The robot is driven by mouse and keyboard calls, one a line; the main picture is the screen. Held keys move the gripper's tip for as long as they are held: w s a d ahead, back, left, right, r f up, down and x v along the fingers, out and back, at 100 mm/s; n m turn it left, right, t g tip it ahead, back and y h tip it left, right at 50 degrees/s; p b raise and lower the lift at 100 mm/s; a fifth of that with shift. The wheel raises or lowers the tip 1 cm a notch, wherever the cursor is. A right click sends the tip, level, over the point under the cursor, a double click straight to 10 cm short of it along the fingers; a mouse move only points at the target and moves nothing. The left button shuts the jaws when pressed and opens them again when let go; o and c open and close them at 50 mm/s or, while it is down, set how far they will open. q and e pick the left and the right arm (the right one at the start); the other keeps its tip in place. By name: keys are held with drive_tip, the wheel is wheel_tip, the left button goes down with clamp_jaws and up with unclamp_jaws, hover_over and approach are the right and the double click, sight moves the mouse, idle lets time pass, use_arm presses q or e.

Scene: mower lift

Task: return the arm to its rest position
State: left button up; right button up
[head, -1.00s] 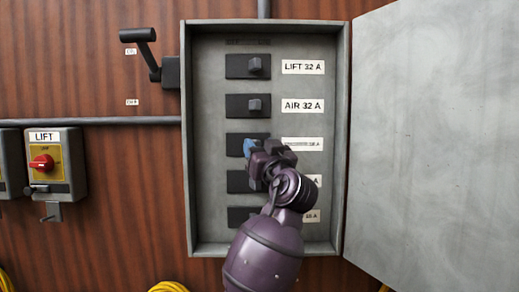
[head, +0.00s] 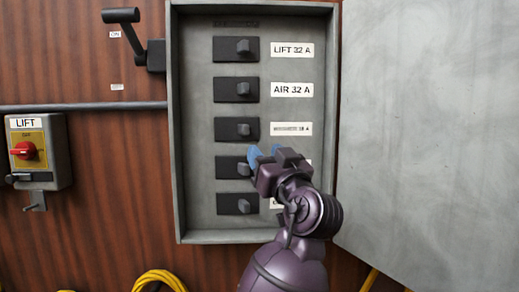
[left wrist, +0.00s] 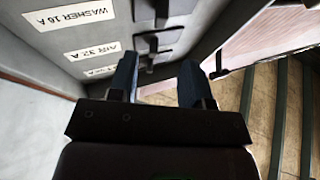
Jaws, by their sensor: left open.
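My left gripper (head: 265,153) is in front of the open grey breaker cabinet (head: 178,130), at the height of the fourth row. Its blue fingers are apart with nothing visible between them. In the left wrist view the two blue fingers (left wrist: 157,68) also stand apart, with cabinet switches beyond them. The third breaker (head: 236,130) is now uncovered, and the fingers are below and right of it. The gripper partly covers the fourth row's label and stands close to the fourth breaker (head: 232,168); contact cannot be told. My right gripper is not in view.
The cabinet door (head: 430,130) stands open on the right, close to my left arm. A lever (head: 127,30) and a LIFT switch box (head: 40,150) with a red knob are on the wooden wall at left. A yellow coiled hose (head: 160,281) hangs below.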

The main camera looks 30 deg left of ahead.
use_arm(q)
drive_tip(key=shift+s+d+f, duration=0.15)
drive_tip(key=shift+s+d, duration=0.15)
drive_tip(key=shift+d, duration=0.05)
idle(0.3)
